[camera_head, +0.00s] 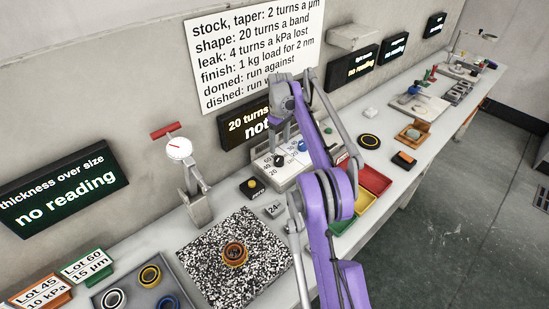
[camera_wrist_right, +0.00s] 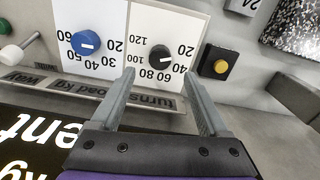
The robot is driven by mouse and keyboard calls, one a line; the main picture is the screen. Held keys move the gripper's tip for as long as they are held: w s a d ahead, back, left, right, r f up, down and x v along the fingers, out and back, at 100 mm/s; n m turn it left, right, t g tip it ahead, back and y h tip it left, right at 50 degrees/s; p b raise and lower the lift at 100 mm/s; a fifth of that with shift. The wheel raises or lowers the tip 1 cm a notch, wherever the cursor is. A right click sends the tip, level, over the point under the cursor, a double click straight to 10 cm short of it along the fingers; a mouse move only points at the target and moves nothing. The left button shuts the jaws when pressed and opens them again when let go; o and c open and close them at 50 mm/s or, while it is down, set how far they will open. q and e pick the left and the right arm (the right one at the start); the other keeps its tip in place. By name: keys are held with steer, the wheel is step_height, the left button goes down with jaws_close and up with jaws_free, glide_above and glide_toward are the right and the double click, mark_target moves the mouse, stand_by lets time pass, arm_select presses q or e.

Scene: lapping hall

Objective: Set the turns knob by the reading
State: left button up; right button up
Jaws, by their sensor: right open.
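The turns knob is black (camera_wrist_right: 160,57), on a white dial numbered 20 to 120 in the right wrist view, which shows the panel upside down. Its white mark points to the picture's lower right. A blue load knob (camera_wrist_right: 85,43) sits beside it. My right gripper (camera_wrist_right: 160,82) is open and empty, its fingertips on either side of the black knob in the picture; contact cannot be told. In the head view my right arm partly covers the sloped panel (camera_head: 263,164) and the "20 turns" display (camera_head: 235,129). The thickness display (camera_head: 65,188) says "no reading". My left gripper is out of view.
A black button box with a yellow button (camera_head: 252,187) and a "24" block (camera_head: 275,209) stand near the panel. A dial gauge (camera_head: 180,148), a speckled plate (camera_head: 207,260) with an orange-ringed part, lot cards (camera_head: 88,265) and red and green trays (camera_head: 374,180) line the bench.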

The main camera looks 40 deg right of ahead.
mark_target(279, 158)
step_height(279, 158, down, 8)
steer(key=shift+w+r, duration=0.1)
steer(key=shift+c, duration=0.2)
jaws_close()
stand_by(0.3)
